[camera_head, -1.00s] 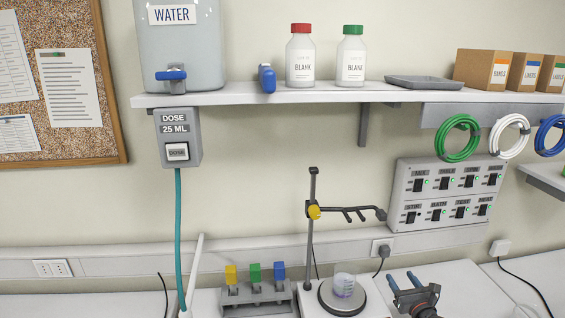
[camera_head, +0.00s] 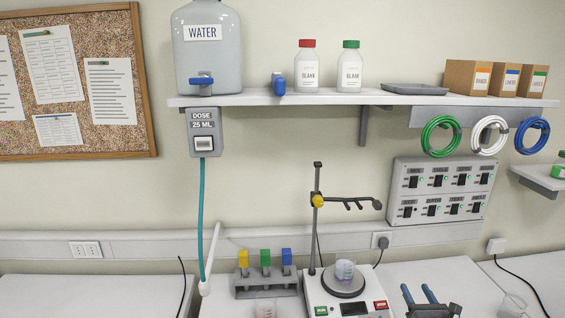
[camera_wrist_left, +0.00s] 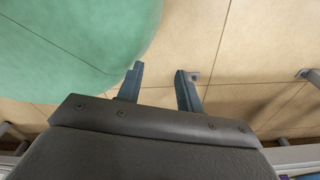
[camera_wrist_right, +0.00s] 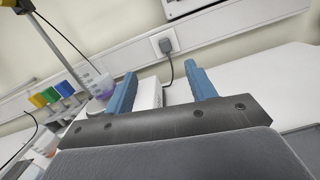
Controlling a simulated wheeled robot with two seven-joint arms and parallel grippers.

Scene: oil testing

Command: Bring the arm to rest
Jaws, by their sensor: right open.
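My right gripper (camera_head: 419,296) is at the bottom edge of the head view, right of the hotplate. Its two blue fingers are apart with nothing between them. In the right wrist view the same fingers (camera_wrist_right: 163,88) stand spread, with the bench and wall behind them. My left gripper (camera_wrist_left: 160,82) shows only in the left wrist view. Its fingers are apart and empty, above a tan tiled floor beside a large green rounded surface (camera_wrist_left: 75,35).
A beaker with purple liquid (camera_head: 344,270) stands on the hotplate (camera_head: 342,285), beside a clamp stand (camera_head: 316,215). A rack (camera_head: 266,284) with coloured pieces is to its left. The bench at far left looks clear.

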